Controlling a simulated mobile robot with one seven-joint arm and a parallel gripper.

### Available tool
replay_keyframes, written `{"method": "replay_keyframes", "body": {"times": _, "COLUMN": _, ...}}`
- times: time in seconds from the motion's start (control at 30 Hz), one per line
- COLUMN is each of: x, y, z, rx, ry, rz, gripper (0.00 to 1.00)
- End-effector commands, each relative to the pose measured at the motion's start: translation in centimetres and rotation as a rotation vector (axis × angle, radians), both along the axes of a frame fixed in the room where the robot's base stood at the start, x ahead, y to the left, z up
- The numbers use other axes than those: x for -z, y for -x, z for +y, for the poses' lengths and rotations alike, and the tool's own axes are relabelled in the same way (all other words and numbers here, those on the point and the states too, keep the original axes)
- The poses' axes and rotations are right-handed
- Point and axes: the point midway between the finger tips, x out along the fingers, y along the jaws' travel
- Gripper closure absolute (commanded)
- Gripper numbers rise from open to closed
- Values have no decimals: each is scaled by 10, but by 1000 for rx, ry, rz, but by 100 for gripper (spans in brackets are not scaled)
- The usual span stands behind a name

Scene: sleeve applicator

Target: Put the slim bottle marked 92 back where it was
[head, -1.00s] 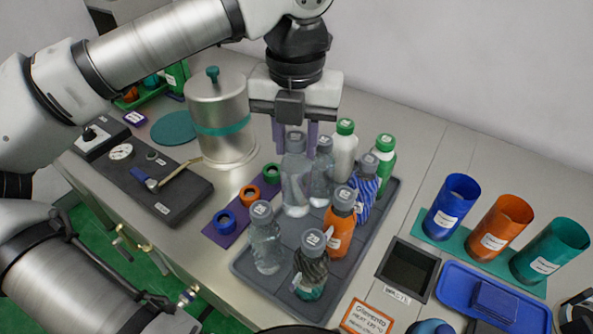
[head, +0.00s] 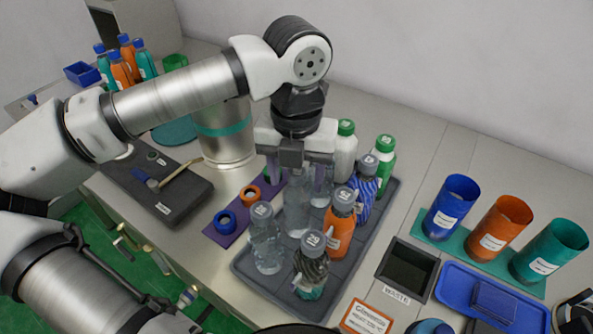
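The slim clear bottle (head: 298,207) stands upright, or is held upright, in the middle of the grey tray (head: 272,291). Its cap is hidden behind my gripper (head: 297,178), so I cannot read its number. The purple fingers come down on either side of the bottle's upper part. I cannot tell whether they press on it, or whether its base rests on the tray. Cap numbers on the other bottles are too small to read surely.
Close around stand a clear bottle (head: 266,245), a dark striped one (head: 311,272), an orange one (head: 339,232), a blue-striped one (head: 365,183), a white one (head: 344,160) and a green one (head: 383,161). A steel pot (head: 228,150) is behind left, a waste bin (head: 407,268) right.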

Motion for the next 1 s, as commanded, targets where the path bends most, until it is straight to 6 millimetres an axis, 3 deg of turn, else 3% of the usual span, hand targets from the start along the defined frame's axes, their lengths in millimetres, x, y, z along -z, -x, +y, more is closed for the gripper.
{"method": "replay_keyframes", "body": {"times": 0.37, "x": -9, "y": -1, "z": 0, "rx": -1, "ry": 0, "rz": -2, "gripper": 45}}
{"method": "replay_keyframes", "body": {"times": 0.8, "x": -96, "y": -1, "z": 0, "rx": -1, "ry": 0, "rz": -3, "gripper": 45}}
{"method": "replay_keyframes", "body": {"times": 1.0, "x": -117, "y": 0, "z": 0, "rx": 1, "ry": 0, "rz": -1, "gripper": 45}}
